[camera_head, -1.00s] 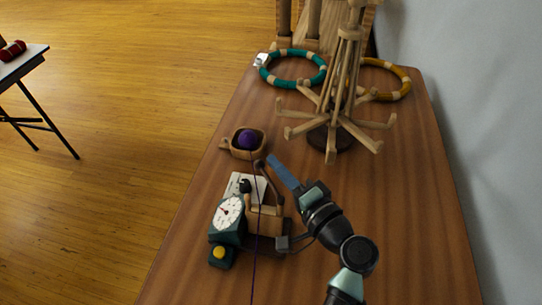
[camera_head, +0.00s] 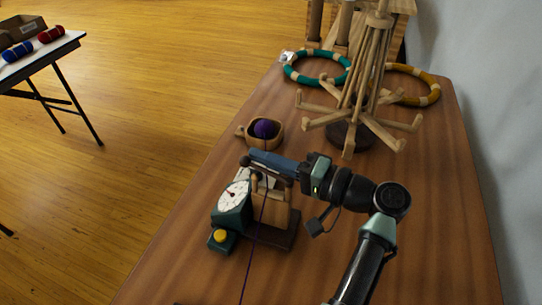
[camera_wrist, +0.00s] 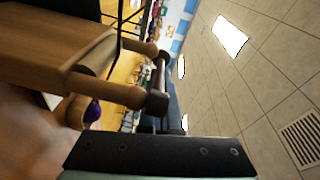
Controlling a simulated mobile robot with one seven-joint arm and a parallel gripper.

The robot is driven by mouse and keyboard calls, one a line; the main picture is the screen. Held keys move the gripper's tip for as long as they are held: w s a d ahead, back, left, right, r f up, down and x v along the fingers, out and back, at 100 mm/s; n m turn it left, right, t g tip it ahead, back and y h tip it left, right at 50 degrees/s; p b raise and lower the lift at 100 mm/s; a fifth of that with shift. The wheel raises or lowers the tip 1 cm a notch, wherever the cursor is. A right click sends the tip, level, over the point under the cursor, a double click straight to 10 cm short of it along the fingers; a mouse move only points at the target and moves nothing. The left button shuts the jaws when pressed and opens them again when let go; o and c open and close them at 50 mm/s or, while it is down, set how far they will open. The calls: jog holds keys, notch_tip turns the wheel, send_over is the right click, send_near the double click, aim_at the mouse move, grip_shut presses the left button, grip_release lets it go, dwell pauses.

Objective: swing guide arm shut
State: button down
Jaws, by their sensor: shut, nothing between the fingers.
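The yarn winder (camera_head: 270,215) stands on the wooden table, with a white dial (camera_head: 234,195) and a yellow knob (camera_head: 221,236). Its guide arm seems to be the dark bar (camera_head: 268,169) with round ends at the winder's top, beside my gripper (camera_head: 258,157). In the wrist view a dark knobbed bar (camera_wrist: 161,75), likely the same arm, sits by two wooden pegs. My gripper is shut and empty, its blue fingers pointing left across the winder's far side. Whether it touches the bar I cannot tell. A purple thread (camera_head: 256,235) crosses in front of the winder.
A purple yarn ball (camera_head: 265,128) sits in a wooden bowl (camera_head: 268,144) just beyond my gripper. A wooden swift (camera_head: 362,125) with spread arms stands farther back. Teal (camera_head: 318,82) and yellow (camera_head: 428,96) rings lie beyond.

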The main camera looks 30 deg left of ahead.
jog(key=shift+s+a+n+g+b, duration=0.1)
jog(key=shift+s+n+g+b, duration=0.4)
jog(key=shift+g, duration=0.4)
jog(key=shift+w+r, duration=0.1)
